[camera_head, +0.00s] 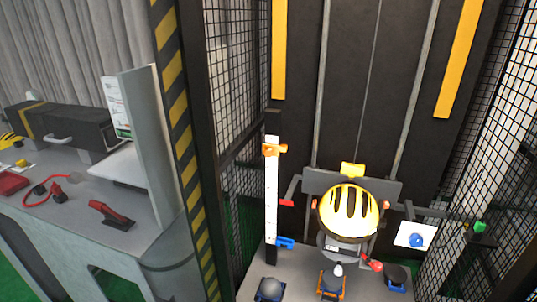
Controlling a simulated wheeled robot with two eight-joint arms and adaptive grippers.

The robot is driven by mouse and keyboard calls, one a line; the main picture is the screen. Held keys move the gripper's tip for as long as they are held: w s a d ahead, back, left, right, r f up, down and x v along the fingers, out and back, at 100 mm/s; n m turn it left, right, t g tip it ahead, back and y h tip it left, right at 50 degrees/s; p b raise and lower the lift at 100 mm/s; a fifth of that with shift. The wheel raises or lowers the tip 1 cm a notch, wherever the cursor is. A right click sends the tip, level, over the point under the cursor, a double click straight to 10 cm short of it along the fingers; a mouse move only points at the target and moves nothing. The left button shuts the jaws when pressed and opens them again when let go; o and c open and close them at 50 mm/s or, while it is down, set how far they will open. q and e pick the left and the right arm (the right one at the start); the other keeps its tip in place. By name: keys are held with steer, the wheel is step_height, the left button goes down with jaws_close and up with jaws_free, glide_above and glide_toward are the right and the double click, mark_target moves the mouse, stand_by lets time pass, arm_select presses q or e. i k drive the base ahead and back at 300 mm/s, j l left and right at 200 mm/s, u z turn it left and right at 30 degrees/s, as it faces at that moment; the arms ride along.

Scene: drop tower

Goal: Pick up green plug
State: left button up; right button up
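A small green piece that looks like the green plug (479,227) sits at the right, on a dark bracket beside the mesh wall of the tower. It is small in the picture, so I cannot tell how it is seated. I make out neither of my grippers in the head view, and nothing is seen touching the green piece.
A yellow-and-black helmet (348,212) sits on the tower's carriage in the middle. A white panel with a blue knob (416,239) is left of the green piece. A white ruler (271,195) stands left. Mesh walls flank the tower; a grey bench (90,215) is far left.

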mark_target(479, 227)
steer(key=k+j+z, duration=0.1)
steer(key=z, duration=1.5)
